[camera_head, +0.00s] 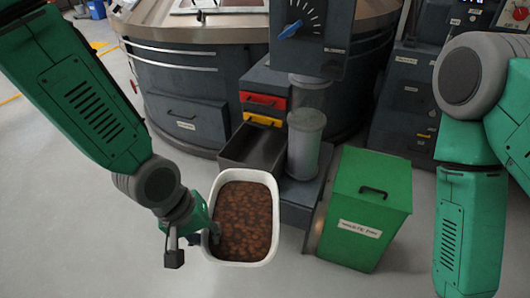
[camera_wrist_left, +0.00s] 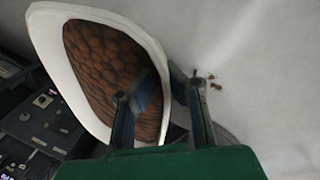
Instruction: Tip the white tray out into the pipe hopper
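The white tray (camera_head: 239,263) is full of brown bean-like pieces (camera_head: 243,215) and looks about level, in front of the machine. My left gripper (camera_head: 208,234) is at the tray's left wall. In the left wrist view, one finger of the left gripper (camera_wrist_left: 160,108) is over the tray's inside and the other outside, with the white wall (camera_wrist_left: 150,50) between them. A grey upright pipe (camera_head: 304,152) stands behind and right of the tray; it may be the pipe hopper. Its inside is not visible. My right arm shows at the right, its gripper out of view.
An open dark bin (camera_head: 255,148) is just behind the tray, below red (camera_head: 263,101) and yellow (camera_head: 262,120) drawers. A green lidded box (camera_head: 365,205) stands to the right. A dial panel (camera_head: 308,35) overhangs the pipe. Small brown bits (camera_wrist_left: 214,82) lie on the floor.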

